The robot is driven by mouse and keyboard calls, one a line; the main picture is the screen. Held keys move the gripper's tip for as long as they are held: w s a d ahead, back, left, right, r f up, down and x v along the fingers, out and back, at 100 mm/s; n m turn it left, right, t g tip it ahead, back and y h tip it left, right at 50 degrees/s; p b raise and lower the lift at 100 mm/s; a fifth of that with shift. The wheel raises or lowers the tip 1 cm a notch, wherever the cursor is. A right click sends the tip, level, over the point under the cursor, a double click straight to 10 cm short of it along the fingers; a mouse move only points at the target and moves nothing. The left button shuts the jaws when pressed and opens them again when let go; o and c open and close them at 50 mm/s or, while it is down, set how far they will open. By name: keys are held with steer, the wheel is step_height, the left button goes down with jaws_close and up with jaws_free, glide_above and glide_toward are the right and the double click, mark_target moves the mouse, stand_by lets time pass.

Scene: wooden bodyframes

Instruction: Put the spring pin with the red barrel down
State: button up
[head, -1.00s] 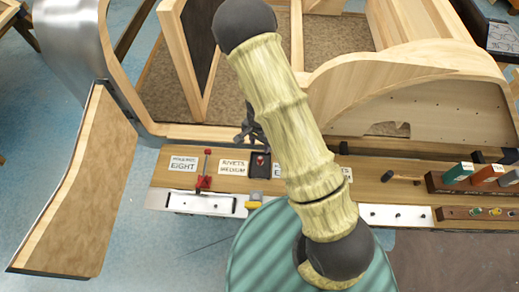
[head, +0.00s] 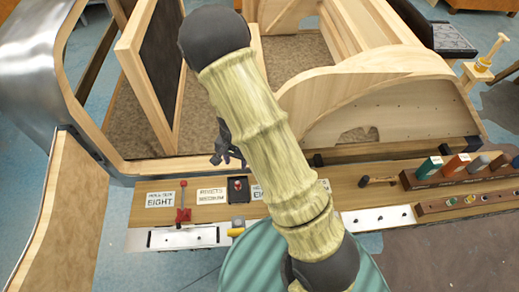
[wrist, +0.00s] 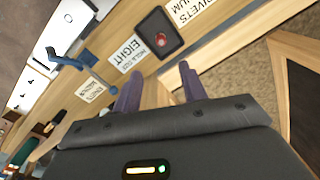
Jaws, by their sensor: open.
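A small red-topped piece, seemingly the spring pin with the red barrel (head: 237,185), sits in a small black tray (head: 237,197) on the wooden bench strip. It also shows in the wrist view (wrist: 163,37), inside the black tray's rim. My gripper (head: 228,153) is just beyond the tray in the head view, partly hidden by my arm. In the wrist view my gripper (wrist: 162,85) has its two purple fingers apart, with nothing between them. The fingers are clear of the red piece.
A red clamp-like tool (head: 183,214) stands left of the tray, and a blue one (wrist: 70,60) shows in the wrist view. Paper labels (head: 210,197) flank the tray. A wooden body frame (head: 390,85) rises behind. Coloured blocks (head: 457,165) stand at the right.

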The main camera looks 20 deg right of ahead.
steer(key=s+d+r+n+t, duration=0.1)
steer(key=s+d+r+n, duration=0.2)
steer(key=r, duration=0.6)
steer(key=s+d+r+n+t, duration=0.1)
steer(key=s+d+r+n, duration=0.3)
steer(key=s+r, duration=0.3)
step_height(320, 180, up, 3)
steer(key=shift+d+f, duration=0.1)
steer(key=shift+d, duration=0.65)
